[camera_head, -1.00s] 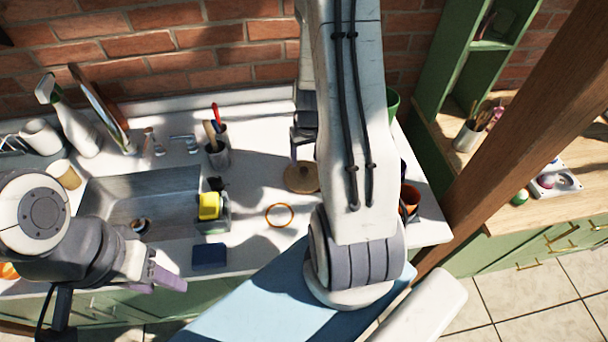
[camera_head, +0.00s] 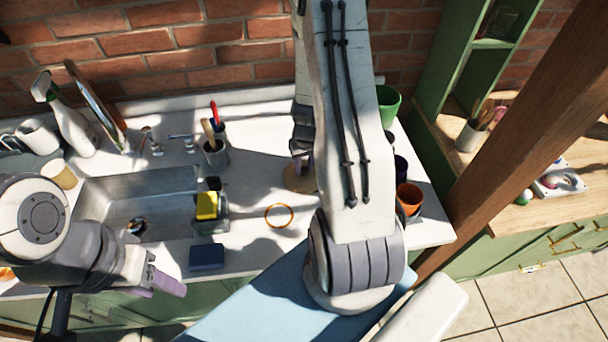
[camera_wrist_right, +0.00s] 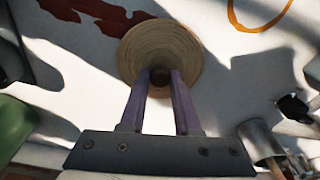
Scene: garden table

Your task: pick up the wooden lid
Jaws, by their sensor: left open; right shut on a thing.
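The wooden lid (camera_wrist_right: 160,50) is a round, pale disc with a dark knob in its middle, and it shows large in the right wrist view. In the head view the lid (camera_head: 296,181) is partly hidden behind my right arm. My right gripper (camera_wrist_right: 160,78) has its purple fingers on either side of the knob and is shut on it. The lid appears to lie on the white counter; I cannot tell any gap beneath it. My left gripper (camera_head: 168,283) is open and empty near the counter's front edge, left of the blue sponge.
An orange ring (camera_head: 279,216) lies right of the sink (camera_head: 150,195). A utensil cup (camera_head: 215,153) stands behind, and a yellow sponge (camera_head: 207,205) sits by the sink. A green pot (camera_head: 388,105) and an orange cup (camera_head: 409,198) stand right of my arm.

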